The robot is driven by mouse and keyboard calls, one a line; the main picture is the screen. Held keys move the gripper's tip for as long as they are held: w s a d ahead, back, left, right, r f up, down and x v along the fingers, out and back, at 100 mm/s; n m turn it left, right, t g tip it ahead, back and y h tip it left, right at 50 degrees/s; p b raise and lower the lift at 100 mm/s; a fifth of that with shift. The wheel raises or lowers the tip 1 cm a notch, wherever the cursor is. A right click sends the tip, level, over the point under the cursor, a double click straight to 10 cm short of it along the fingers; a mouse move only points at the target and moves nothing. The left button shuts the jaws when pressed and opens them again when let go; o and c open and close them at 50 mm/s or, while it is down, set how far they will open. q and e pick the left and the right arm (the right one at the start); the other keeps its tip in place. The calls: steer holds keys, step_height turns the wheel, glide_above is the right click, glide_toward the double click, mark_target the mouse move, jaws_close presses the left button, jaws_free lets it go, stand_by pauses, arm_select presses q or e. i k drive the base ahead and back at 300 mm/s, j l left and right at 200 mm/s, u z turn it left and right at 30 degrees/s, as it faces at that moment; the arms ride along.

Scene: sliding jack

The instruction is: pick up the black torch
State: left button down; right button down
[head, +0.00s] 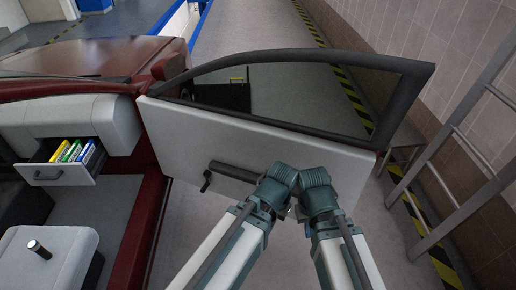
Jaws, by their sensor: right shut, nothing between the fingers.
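A small black cylinder with a pale end (38,249) stands tilted on the white console at the lower left. It may be the black torch, but I cannot tell it from a lever knob. My two arms come in from the bottom and their wrists meet in front of the car door. My right gripper (291,210) is mostly hidden by the wrists; it is shut and empty, well to the right of the cylinder. My left gripper is hidden behind its own wrist.
The open car door (335,170) with its dark handle (233,171) stands before my arms. An open drawer (60,172) holding several coloured items is at the left. A grey ladder (440,160) leans at the right wall.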

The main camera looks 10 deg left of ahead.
mark_target(34, 246)
steer(key=u, duration=0.5)
steer(key=j+u, duration=0.1)
steer(key=u, duration=0.85)
steer(key=j+u, duration=0.1)
steer(key=u, duration=0.9)
steer(key=i+l+u, duration=0.35)
steer(key=l, duration=0.25)
steer(key=i+l+u, duration=0.3)
steer(key=l, duration=0.45)
steer(key=i+l+u, duration=0.2)
steer(key=l, duration=0.2)
steer(key=i+l+u, duration=0.15)
steer(key=l, duration=0.25)
